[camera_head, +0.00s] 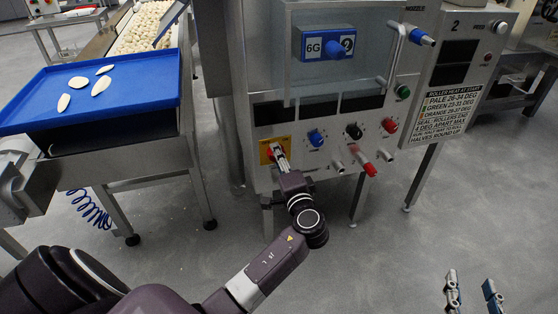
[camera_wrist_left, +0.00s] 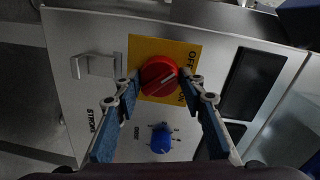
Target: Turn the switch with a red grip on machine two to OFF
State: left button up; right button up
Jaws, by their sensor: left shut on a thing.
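The red switch grip (camera_wrist_left: 158,76) sits on a yellow plate (camera_wrist_left: 150,47) with OFF and ON lettering. In the head view the yellow plate (camera_head: 264,158) is at the lower left of machine two's front (camera_head: 268,186). My left gripper (camera_head: 277,154) reaches it there. In the left wrist view its fingers (camera_wrist_left: 163,84) are shut on the red grip, one on each side. My right gripper (camera_head: 472,291) is open and empty at the lower right, away from the machine.
Beside the switch on the panel are a blue knob (camera_head: 316,138), a black knob (camera_head: 354,131), a red knob (camera_head: 389,125) and a red-tipped lever (camera_head: 370,169). A blue tray (camera_head: 140,92) with several pale pieces stands at the left.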

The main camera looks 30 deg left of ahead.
dwell(0.4)
pick_arm(q)
jog(key=o, duration=1.2)
jog(key=shift+c, duration=0.2)
jog(key=f+v, duration=0.1)
jog(key=v, duration=1.1)
jog(key=shift+r, duration=0.4)
